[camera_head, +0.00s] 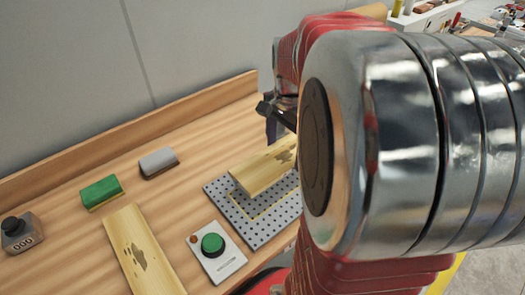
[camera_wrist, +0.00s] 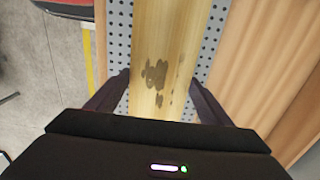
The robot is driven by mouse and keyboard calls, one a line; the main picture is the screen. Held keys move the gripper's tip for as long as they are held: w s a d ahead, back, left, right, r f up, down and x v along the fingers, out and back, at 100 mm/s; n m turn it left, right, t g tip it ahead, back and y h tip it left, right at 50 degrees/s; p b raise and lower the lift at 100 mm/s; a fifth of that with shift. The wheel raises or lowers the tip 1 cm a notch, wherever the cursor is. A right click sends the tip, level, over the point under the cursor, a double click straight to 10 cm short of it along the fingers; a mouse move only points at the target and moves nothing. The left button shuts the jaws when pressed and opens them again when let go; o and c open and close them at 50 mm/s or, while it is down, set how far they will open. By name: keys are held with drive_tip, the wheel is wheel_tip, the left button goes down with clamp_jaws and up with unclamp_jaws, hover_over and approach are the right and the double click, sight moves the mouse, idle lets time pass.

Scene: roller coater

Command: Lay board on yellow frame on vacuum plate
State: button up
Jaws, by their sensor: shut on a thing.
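My gripper (camera_wrist: 160,98) is shut on a pale wooden board (camera_wrist: 172,40) with dark stains, its fingers along the board's two long sides in the wrist view. I cannot tell whether the board touches the plate. My arm hides the board's right end, most of the gripper and part of the plate. The plate (camera_wrist: 122,45) shows on both sides of the board in the wrist view.
A second stained board (camera_head: 136,245) lies on the wooden bench (camera_head: 75,165) at the left. A wall rises behind.

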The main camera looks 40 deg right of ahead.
sight(285, 154)
drive_tip(key=shift+f, duration=2.2)
drive_tip(key=shift+f, duration=0.1)
drive_tip(key=shift+f, duration=1.8)
drive_tip(key=o, duration=1.3)
drive_tip(key=shift+f, duration=0.1)
drive_tip(key=shift+o, duration=0.2)
wheel_tip(285, 154, up, 12)
drive_tip(key=shift+r, duration=0.15)
